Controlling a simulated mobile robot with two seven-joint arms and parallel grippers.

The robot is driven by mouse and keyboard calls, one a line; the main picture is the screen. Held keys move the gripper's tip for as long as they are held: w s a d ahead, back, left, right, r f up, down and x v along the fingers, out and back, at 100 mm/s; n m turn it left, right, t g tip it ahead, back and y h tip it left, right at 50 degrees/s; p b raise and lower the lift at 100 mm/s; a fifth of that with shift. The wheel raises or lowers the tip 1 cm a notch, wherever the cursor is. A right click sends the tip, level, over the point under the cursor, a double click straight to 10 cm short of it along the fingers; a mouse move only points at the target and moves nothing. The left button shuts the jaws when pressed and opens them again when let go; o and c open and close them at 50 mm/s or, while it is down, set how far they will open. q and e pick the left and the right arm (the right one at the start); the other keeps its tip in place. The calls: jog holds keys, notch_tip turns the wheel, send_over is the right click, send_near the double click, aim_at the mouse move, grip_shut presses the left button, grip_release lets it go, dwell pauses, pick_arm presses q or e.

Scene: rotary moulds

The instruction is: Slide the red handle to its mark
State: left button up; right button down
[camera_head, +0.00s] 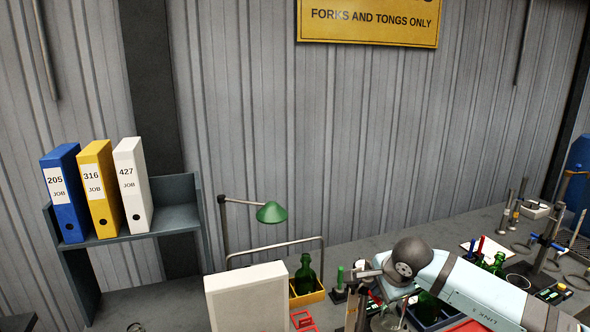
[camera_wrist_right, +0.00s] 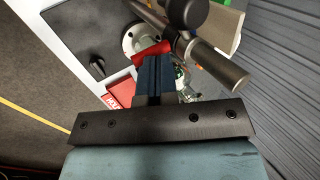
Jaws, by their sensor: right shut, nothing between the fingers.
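In the right wrist view a short red bar (camera_wrist_right: 151,53), which looks like the red handle, lies just past the fingertips of my right gripper (camera_wrist_right: 153,66). The fingers are shut with nothing between them. Their tips are at or very close to the red bar; I cannot tell whether they touch it. The handle's mark cannot be made out. In the head view my right arm comes in from the right over the bench, and its fingers are hard to make out among the clutter. My left gripper is not in view.
In the right wrist view a thick dark rod (camera_wrist_right: 215,62) crosses just right of the fingers, and a red lettered box (camera_wrist_right: 122,90) is to their left. In the head view a white panel (camera_head: 248,298), green bottle (camera_head: 305,275) and green lamp (camera_head: 271,212) stand left of the arm.

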aim_at(378, 299)
pick_arm(q)
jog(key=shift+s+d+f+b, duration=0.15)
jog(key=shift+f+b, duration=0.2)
jog(key=shift+b, duration=0.8)
pick_arm(e)
jog(key=shift+s+f, duration=0.2)
jog(key=shift+f, duration=1)
jog(key=shift+r, duration=0.1)
pick_arm(q)
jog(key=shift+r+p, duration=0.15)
jog(key=shift+p, duration=0.4)
pick_arm(e)
jog(key=shift+w+r, duration=0.1)
jog(key=shift+r, duration=2.8)
